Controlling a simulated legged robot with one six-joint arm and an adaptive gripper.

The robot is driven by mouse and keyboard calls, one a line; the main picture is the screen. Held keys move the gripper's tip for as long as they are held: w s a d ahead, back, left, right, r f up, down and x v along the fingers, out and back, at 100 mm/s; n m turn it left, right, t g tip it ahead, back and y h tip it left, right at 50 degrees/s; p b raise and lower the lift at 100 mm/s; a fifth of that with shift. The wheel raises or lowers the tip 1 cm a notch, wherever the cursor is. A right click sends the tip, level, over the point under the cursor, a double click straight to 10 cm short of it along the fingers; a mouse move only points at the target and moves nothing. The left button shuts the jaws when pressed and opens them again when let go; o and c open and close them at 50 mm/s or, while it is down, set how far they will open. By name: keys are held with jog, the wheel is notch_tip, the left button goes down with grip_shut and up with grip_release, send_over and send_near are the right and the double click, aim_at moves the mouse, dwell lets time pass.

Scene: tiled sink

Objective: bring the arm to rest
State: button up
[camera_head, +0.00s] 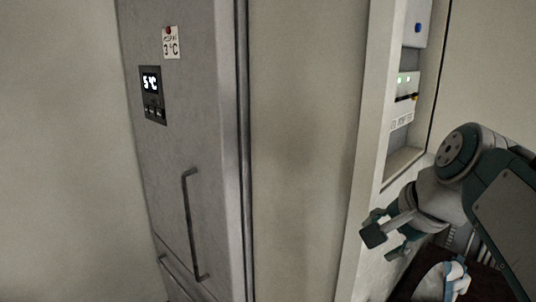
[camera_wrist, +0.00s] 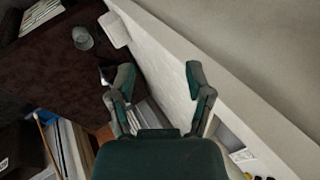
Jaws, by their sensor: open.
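My gripper (camera_head: 384,241) is at the lower right of the head view, at the end of my folded arm. It is open, with nothing seen between its fingers. In the wrist view my gripper (camera_wrist: 158,88) points towards a white wall strip (camera_wrist: 165,70), its two dark green fingers spread apart. The gripper appears close to the white panel edge in the head view; whether it touches cannot be told.
A grey fridge (camera_head: 190,120) with a display and handle stands left of centre. A wall recess (camera_head: 405,90) holds devices with lights. A dark brown surface (camera_wrist: 50,70) with a grey cap-like item (camera_wrist: 83,38) shows in the wrist view. A blue-and-white object (camera_head: 446,280) lies below my arm.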

jog(key=s+a+f+n+h, duration=0.2)
jog(key=s+f+n, duration=0.9)
jog(key=f, duration=0.4)
jog(key=shift+a+f+h, duration=0.25)
jog(key=shift+f+h, duration=0.05)
jog(key=shift+f, duration=0.1)
